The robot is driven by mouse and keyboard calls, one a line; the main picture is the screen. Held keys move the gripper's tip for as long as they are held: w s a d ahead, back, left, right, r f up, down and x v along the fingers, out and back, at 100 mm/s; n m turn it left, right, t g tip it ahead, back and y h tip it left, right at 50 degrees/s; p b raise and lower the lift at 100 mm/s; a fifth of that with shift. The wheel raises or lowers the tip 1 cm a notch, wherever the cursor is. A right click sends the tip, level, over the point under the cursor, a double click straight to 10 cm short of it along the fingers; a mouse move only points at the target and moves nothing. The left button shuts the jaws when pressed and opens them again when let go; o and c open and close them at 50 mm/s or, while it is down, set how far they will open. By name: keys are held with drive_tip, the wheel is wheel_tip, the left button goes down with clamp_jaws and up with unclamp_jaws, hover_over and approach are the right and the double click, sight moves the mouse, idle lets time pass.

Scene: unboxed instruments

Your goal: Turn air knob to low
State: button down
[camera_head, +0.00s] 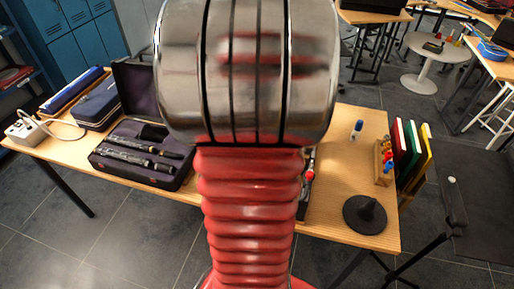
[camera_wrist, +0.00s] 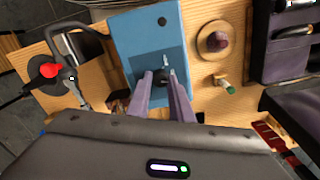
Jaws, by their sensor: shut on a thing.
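A blue box (camera_wrist: 128,42) lies on the wooden table in the wrist view. One black knob (camera_wrist: 162,21) shows near its far end. A second dark knob (camera_wrist: 161,79) with a pale pointer-like mark sits nearer, between the fingertips of my gripper (camera_wrist: 161,74). My two grey-purple fingers are shut on this nearer knob, one on each side. I cannot read any label, so which knob is for air and where it points cannot be told. In the head view my arm hides the middle of the table, the blue box and my gripper.
In the wrist view, a round wooden stand (camera_wrist: 213,54) and a green-capped small bottle (camera_wrist: 225,86) are right of the box. A red-knobbed item (camera_wrist: 48,70) is left.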

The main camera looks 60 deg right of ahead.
drive_tip(key=shift+s+a, duration=0.1)
drive_tip(key=shift+s, duration=0.1)
idle(0.3)
drive_tip(key=c, duration=1.6)
unclamp_jaws()
drive_tip(key=shift+w, duration=0.1)
drive_tip(key=shift+r, duration=0.1)
wheel_tip(320, 180, up, 14)
drive_tip(key=shift+f, duration=0.2)
